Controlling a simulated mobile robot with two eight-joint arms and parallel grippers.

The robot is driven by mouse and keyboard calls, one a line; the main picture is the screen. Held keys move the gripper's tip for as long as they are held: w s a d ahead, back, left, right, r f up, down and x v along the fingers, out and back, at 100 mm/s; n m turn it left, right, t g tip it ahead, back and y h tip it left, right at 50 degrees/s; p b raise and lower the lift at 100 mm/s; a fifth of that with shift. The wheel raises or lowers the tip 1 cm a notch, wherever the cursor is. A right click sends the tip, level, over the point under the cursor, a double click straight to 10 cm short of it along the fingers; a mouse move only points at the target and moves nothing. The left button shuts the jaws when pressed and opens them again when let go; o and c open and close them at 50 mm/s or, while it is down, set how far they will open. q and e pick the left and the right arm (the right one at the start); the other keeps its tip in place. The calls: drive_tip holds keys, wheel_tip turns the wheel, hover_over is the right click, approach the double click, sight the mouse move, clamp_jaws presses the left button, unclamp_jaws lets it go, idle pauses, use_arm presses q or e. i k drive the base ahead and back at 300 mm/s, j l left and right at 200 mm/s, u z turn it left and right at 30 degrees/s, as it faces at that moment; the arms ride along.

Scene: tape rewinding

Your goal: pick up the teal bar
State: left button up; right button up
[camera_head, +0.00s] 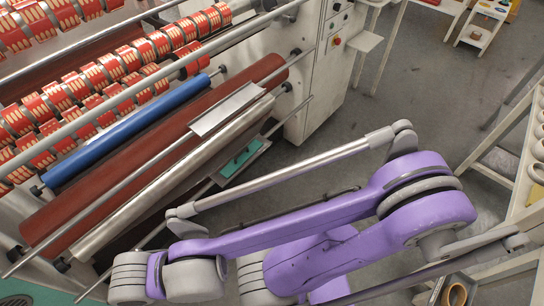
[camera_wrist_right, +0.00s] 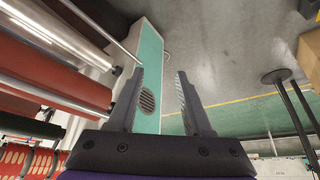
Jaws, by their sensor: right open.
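A flat teal piece (camera_head: 240,158) lies low beside the machine, under the front rollers, in the head view. It looks like a short teal bar, but I cannot be sure that it is the task's bar. My right gripper (camera_wrist_right: 160,71) is open and empty in the right wrist view, its two dark fingers apart. No separate teal bar can be made out between them. The right gripper does not show in the head view, where my purple arm fills the lower middle. My left gripper is in neither view.
The machine's dark red roller (camera_head: 255,85), blue roller (camera_head: 125,130) and silver roller (camera_head: 150,200) fill the left. A teal-faced panel with a vent (camera_wrist_right: 148,101) stands beyond my right fingers. A shelf with tape rolls (camera_head: 537,150) is at right. Grey floor (camera_head: 425,85) lies between.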

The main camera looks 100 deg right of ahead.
sight(237, 162)
drive_tip(key=z, duration=3.05)
